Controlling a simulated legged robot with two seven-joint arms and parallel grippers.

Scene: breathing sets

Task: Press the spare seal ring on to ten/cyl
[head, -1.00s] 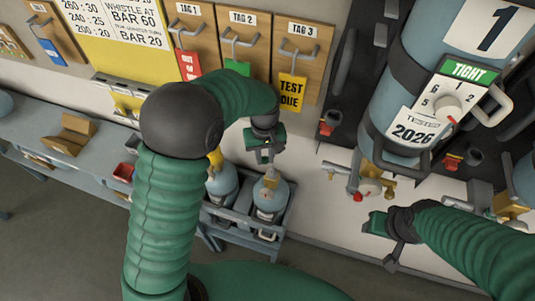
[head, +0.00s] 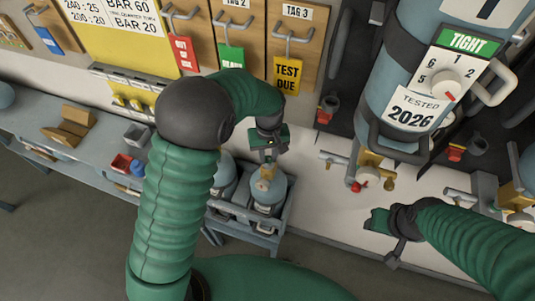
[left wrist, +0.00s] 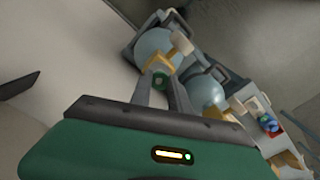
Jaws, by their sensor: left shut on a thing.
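My left gripper (head: 268,157) points down just above the brass valve (head: 266,174) of the right-hand blue cylinder (head: 268,192) in a blue-grey trolley. No "ten" marking is readable. My right gripper (head: 378,221) is over the pale bench at right; its finger opening is unclear.
The trolley rim (head: 246,214) surrounds the small cylinders. A large blue cylinder (head: 400,75) with a "TIGHT" dial hangs at right, a valve with a red knob (head: 357,186) below it.

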